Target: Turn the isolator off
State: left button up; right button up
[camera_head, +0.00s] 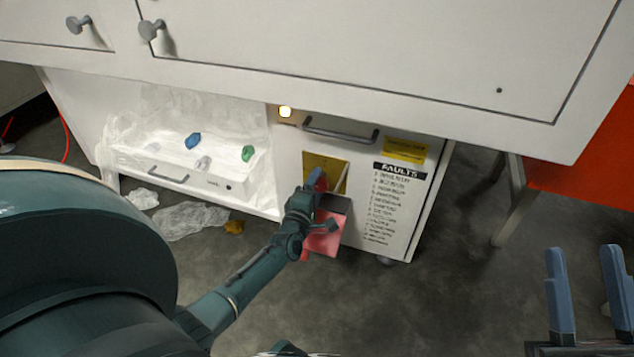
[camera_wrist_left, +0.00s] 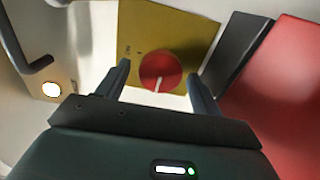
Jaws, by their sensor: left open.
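The isolator is a red round knob (camera_wrist_left: 161,68) with a white pointer line on a yellow plate (camera_wrist_left: 198,38). In the left wrist view the pointer aims down toward my gripper's palm. Small dark lettering shows on the plate left of the knob. My right gripper (camera_head: 588,285) is open and empty at the lower right.
A red panel (camera_wrist_left: 280,95) with a dark edge (camera_wrist_left: 238,50) lies close to the right finger. A lit lamp (camera_head: 285,112) and a dark handle (camera_head: 340,133) sit above the plate. A fault list (camera_head: 395,205) is at right. An overhanging white cabinet (camera_head: 380,50) is above.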

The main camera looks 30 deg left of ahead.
pick_arm(q)
jog(key=p+v, duration=0.4)
jog(key=v, duration=0.7)
jog(key=shift+s, duration=0.4)
pick_arm(e)
jog(key=shift+s+a+f+m+g+h, duration=0.1)
jog(key=shift+s+f+m+g+h, duration=0.1)
jog(key=shift+f+m+g+h, duration=0.3)
jog(key=shift+s+d+f+m+g+h, duration=0.1)
jog(key=shift+s+f+m+g+h, duration=0.1)
jog(key=shift+f+m+h, duration=0.5)
jog(key=shift+s+a+f+m+g+h, duration=0.1)
jog(key=shift+s+f+m+g+h, duration=0.15)
jog(key=shift+f+h, duration=0.65)
jog(key=shift+f, duration=0.2)
pick_arm(q)
jog(key=shift+r+p, duration=0.1)
jog(key=shift+p, duration=0.2)
